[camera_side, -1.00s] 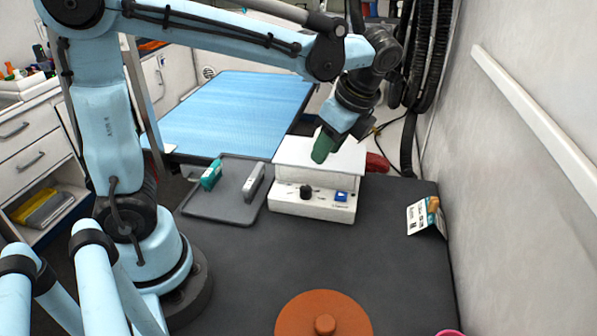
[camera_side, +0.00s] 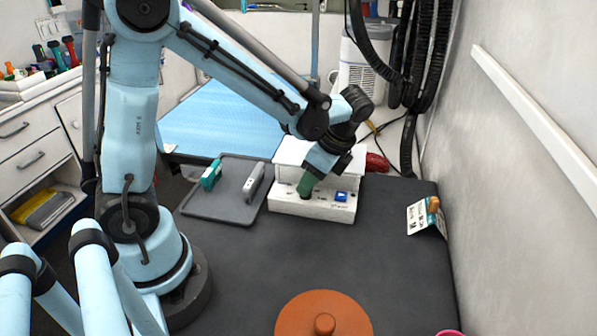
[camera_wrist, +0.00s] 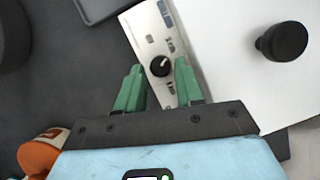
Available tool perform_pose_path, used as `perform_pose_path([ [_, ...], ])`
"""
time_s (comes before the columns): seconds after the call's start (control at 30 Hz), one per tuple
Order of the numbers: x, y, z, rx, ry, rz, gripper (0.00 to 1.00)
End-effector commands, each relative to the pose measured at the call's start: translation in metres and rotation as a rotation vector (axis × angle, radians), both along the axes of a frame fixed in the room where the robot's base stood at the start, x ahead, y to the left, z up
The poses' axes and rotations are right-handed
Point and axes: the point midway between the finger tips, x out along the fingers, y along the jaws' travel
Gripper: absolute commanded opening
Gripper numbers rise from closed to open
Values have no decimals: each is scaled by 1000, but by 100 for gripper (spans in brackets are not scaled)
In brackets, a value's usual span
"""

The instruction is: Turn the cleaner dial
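The cleaner is a white box (camera_side: 285,204) with a sloping front panel and a pale lid, standing at the back of the dark table. Its dial is a round black knob with a light pointer mark, clear in the wrist view (camera_wrist: 159,66). My gripper (camera_side: 304,190) has green fingers and reaches down to the front panel, hiding most of the dial in the side view. In the wrist view my open gripper (camera_wrist: 159,68) has one fingertip on each side of the dial, with gaps between. I cannot tell how deep the fingertips are beside it.
A grey tray (camera_side: 215,212) with a teal tool (camera_side: 211,174) and a grey tool (camera_side: 254,182) lies to the left. A black lid knob (camera_wrist: 281,41) is near my fingers.

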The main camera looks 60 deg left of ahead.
Motion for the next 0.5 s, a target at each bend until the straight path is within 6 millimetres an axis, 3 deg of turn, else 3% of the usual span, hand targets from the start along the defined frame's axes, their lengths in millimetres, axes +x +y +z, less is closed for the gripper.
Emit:
perform_pose_path([
  [0.2, -3, 5, -13, 0, -1, 2, 36],
  [0.5, -3, 6, -15, 0, 0, 1, 36],
])
